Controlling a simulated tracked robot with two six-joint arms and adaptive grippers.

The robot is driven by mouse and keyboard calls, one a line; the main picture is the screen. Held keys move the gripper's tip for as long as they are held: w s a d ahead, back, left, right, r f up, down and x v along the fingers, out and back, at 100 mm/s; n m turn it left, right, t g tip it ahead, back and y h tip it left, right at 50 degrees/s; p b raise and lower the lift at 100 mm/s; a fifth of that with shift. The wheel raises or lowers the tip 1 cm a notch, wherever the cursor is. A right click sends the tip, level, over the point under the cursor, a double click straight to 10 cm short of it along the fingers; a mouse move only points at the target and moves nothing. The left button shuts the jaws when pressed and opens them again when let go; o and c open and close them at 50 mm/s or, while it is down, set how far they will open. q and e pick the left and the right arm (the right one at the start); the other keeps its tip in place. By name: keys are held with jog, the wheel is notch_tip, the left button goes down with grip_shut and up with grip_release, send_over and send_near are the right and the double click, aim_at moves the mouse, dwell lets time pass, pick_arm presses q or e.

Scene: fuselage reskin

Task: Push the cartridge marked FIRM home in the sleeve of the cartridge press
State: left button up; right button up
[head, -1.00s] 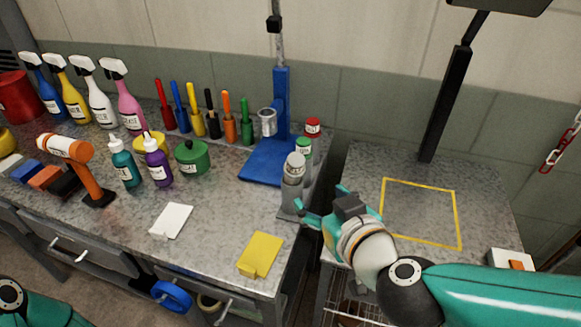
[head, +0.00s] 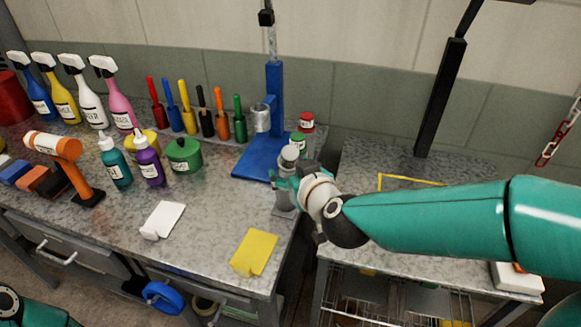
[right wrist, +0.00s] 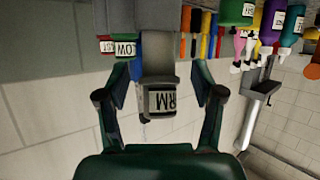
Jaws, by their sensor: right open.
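My right gripper (head: 287,178) is at this cartridge. In the right wrist view the open fingers (right wrist: 161,88) stand either side of it, with gaps visible. The press (head: 275,97) is a blue post on a blue base (head: 256,160), with a metal sleeve (head: 261,117) on its front. The sleeve's inside is hidden. My left gripper is out of view; only part of its arm shows at lower left.
Green-capped (head: 298,140) and red-capped (head: 306,122) cartridges stand just behind the grey one. Upright colored tools (head: 205,120) and a green pot (head: 184,157) are left of the press. A yellow pad (head: 254,252) lies in front. Bare bench lies between the pads.

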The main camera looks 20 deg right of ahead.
aim_at(292, 169)
jog(key=x, duration=0.3)
jog(key=shift+w+d+f, duration=0.15)
jog(key=shift+f, duration=0.05)
grip_shut()
jog(key=shift+r, duration=0.15)
